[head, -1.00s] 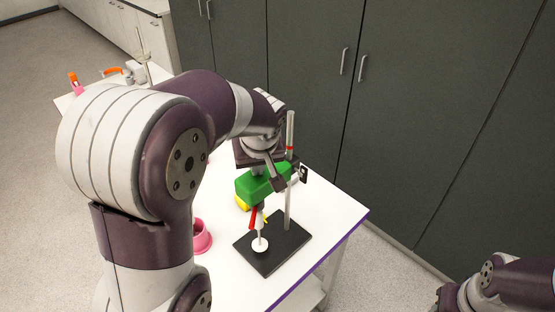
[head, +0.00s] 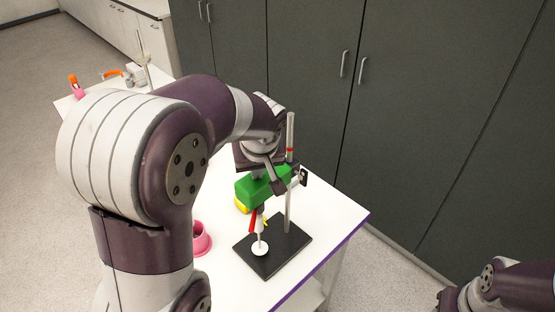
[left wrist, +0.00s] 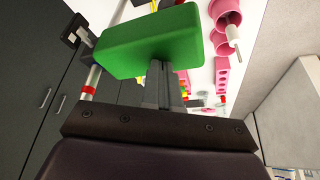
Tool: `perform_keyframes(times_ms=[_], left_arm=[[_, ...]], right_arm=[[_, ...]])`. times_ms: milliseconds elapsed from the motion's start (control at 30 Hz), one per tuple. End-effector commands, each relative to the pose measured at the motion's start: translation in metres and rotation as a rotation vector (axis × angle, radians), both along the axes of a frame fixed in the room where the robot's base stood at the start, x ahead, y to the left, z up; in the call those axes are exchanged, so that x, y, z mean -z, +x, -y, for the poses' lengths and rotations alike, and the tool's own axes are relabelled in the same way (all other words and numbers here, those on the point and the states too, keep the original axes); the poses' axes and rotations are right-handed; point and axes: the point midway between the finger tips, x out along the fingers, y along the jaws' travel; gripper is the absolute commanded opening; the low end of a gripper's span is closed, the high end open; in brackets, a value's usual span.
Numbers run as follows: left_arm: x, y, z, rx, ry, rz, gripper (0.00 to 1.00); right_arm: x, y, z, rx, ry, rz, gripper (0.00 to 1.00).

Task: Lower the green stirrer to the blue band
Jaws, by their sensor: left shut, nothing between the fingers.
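The green stirrer (head: 263,187) is a green block on an upright grey rod (head: 288,205), with a black clamp knob (head: 303,177) at its right. Its thin shaft ends in a white disc (head: 259,248) low over the black stand base (head: 285,252). A red band (head: 290,150) circles the rod above the block. I cannot make out a blue band. My left gripper (head: 258,173) is shut and empty, with its tips at the top of the green block. In the left wrist view the closed fingers (left wrist: 158,66) meet the green block (left wrist: 150,42); contact is hard to judge.
The stand is on a white table with a purple edge (head: 322,251). A pink holder (head: 201,238) stands left of the base. Red and yellow items show beside the shaft. Dark cabinets (head: 310,60) stand behind. My right arm is at lower right, beyond the table.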

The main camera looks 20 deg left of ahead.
Motion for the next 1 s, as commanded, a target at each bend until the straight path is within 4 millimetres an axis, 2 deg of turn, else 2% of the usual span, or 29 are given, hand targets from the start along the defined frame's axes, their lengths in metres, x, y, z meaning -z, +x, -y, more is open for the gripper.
perform_keyframes(times_ms=[1000], left_arm=[[0.0069,0.0000,0.0000,0.000,0.000,0.000,0.00]], right_arm=[[0.0072,0.0001,0.0000,0.000,0.000,0.000,0.43]])
